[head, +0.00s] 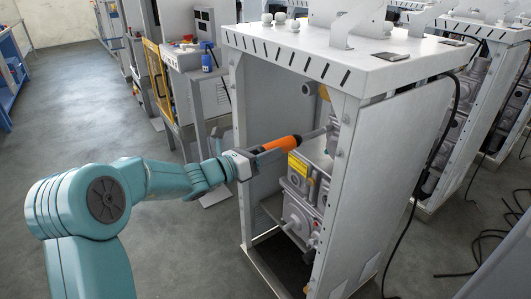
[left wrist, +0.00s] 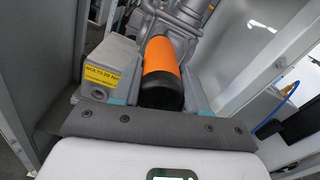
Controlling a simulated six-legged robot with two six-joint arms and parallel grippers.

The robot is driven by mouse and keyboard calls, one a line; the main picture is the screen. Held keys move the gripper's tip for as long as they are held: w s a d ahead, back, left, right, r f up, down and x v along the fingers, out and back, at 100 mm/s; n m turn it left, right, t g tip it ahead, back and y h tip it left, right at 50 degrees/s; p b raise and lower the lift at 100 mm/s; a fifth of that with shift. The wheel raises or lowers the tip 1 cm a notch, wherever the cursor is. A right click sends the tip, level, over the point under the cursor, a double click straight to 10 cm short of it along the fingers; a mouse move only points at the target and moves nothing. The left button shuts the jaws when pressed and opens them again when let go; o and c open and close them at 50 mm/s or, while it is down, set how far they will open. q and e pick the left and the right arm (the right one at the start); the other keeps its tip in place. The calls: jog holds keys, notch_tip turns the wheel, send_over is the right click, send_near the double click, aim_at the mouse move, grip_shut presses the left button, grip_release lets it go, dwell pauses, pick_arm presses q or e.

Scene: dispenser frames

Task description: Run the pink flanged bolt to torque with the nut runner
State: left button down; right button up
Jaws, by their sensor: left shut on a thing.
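The nut runner (head: 283,144) has an orange body, a black rear end and a grey front shaft. My left gripper (head: 262,152) is shut around its rear part. The runner reaches into the open side of the white dispenser frame (head: 345,190), its shaft pointing right. I cannot make out the pink flanged bolt, nor whether the tip touches anything. My right gripper is not in view.
A grey box with a yellow label (head: 298,165) sits inside the frame just below the runner; the label (left wrist: 100,76) also shows in the wrist view. Frame posts stand close on both sides. A black cable (head: 408,230) hangs at right. Open floor (head: 90,110) lies left.

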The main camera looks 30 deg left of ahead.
pick_arm(q)
jog(key=shift+w+r+b, duration=0.15)
jog(key=shift+w+b, duration=0.05)
jog(key=shift+b, duration=0.25)
dwell(1.3)
jog(key=shift+s+a, duration=0.1)
jog(key=shift+s, duration=0.15)
jog(key=v, duration=0.6)
jog(key=shift+s+b, duration=0.2)
jog(key=shift+b, duration=0.1)
